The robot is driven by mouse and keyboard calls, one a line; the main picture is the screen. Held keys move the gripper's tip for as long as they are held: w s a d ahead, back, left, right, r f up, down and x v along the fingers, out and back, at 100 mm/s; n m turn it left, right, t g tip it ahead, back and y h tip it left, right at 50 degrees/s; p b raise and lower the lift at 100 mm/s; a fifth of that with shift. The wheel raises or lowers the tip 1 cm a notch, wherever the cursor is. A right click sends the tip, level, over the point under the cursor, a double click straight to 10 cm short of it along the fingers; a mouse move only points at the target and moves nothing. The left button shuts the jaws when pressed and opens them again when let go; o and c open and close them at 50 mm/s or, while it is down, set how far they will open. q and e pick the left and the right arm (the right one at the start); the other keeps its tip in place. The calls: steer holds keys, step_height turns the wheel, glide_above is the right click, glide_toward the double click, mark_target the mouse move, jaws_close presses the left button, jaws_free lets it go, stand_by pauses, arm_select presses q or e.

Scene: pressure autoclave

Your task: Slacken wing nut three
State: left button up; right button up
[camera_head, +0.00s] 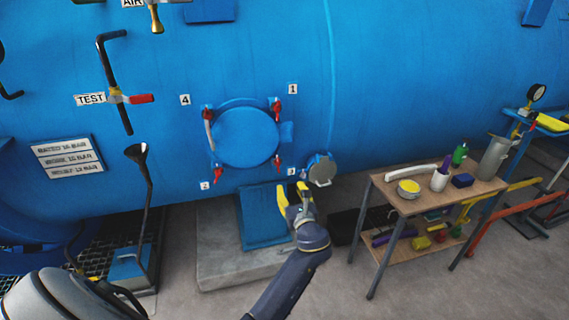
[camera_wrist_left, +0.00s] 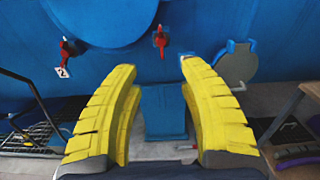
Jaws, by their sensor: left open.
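The round blue hatch cover (camera_head: 245,137) on the big blue vessel has red wing nuts around its rim. Wing nut three (camera_head: 277,163) is the lower right one, beside a small white tag (camera_head: 292,171). In the left wrist view it is the red nut (camera_wrist_left: 160,40) at the top middle. My left gripper (camera_head: 293,190) has yellow fingers. It is open and empty, below and slightly right of the nut in the head view. In the wrist view the nut shows beyond the open fingers (camera_wrist_left: 158,75), apart from them. My right gripper is not in view.
A round grey flap (camera_head: 321,170) is close to the right of the nut. The nut tagged 2 (camera_wrist_left: 66,48) is to the left. A workbench (camera_head: 425,200) with tools stands at right. A blue support (camera_head: 262,218) on a concrete plinth is below the hatch.

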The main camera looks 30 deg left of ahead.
mark_target(278, 163)
arm_select(q)
steer(key=x, duration=1.7)
steer(key=shift+w+a+f, duration=0.1)
steer(key=shift+w+f, duration=0.05)
steer(key=shift+w, duration=0.05)
steer(key=shift+c, duration=0.3)
jaws_close()
